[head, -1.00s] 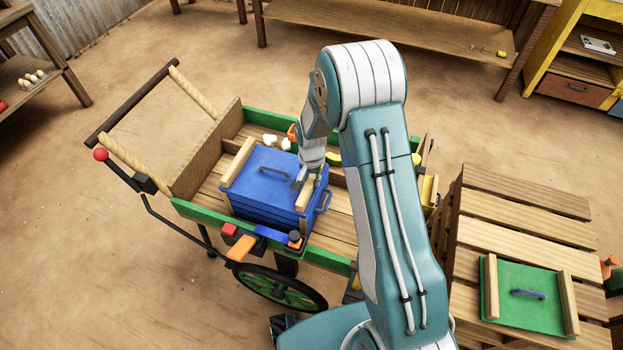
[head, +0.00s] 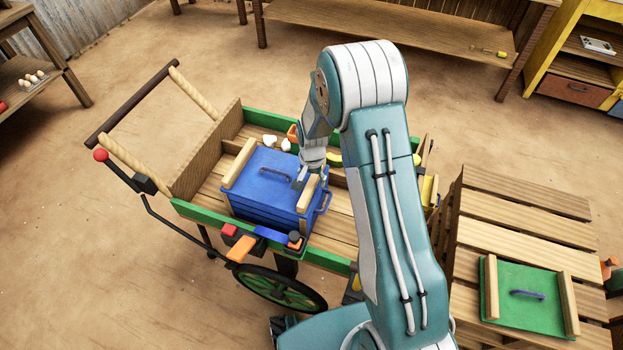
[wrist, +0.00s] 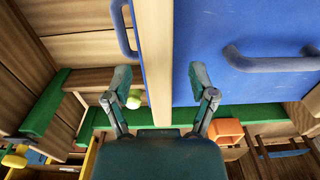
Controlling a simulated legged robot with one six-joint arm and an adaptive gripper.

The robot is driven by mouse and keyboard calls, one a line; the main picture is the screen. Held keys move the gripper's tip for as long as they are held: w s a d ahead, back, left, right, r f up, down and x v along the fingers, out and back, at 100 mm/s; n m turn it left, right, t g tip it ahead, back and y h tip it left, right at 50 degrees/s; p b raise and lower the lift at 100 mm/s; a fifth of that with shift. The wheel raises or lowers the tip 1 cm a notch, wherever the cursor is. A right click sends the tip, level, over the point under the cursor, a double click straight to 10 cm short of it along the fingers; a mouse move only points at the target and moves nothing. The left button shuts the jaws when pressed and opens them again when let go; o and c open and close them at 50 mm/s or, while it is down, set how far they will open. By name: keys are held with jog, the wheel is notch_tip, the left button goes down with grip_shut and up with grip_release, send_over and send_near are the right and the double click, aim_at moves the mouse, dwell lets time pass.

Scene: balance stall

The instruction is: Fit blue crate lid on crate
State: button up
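The blue lid (head: 272,171), with a dark blue handle and a pale wooden strip on each side edge, lies on top of the blue crate (head: 262,214) in the cart. It looks level and lined up with the crate; I cannot tell if it is fully seated. My gripper (head: 308,177) is at the far end of the lid's right strip. In the wrist view my gripper (wrist: 160,77) is open, its fingers apart on either side of the wooden strip (wrist: 155,60), with no contact visible. The lid (wrist: 220,50) fills the right there.
The green-railed cart (head: 330,258) holds the crate, with small items behind it, including an orange box (wrist: 226,132). A crate-side handle (wrist: 122,30) sticks out beside the strip. A green lid (head: 530,298) lies on the slatted table at the right.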

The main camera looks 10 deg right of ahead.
notch_tip(320, 180, up, 12)
jog(key=s+d+r+n+t, duration=0.1)
jog(key=s+r+n, duration=0.1)
jog(key=s+r, duration=0.45)
jog(key=s+r+n+t, duration=0.1)
jog(key=s+r+t, duration=0.15)
jog(key=r, duration=0.65)
jog(key=s+r+n+t, duration=0.1)
jog(key=s+r+n, duration=0.1)
jog(key=s, duration=0.6)
jog(key=s+r+n+t, duration=0.1)
jog(key=s+r, duration=0.3)
jog(key=s, duration=0.5)
jog(key=shift+s+d+r+n, duration=0.25)
jog(key=shift+d+r+n, duration=0.1)
jog(key=shift+d+n, duration=0.05)
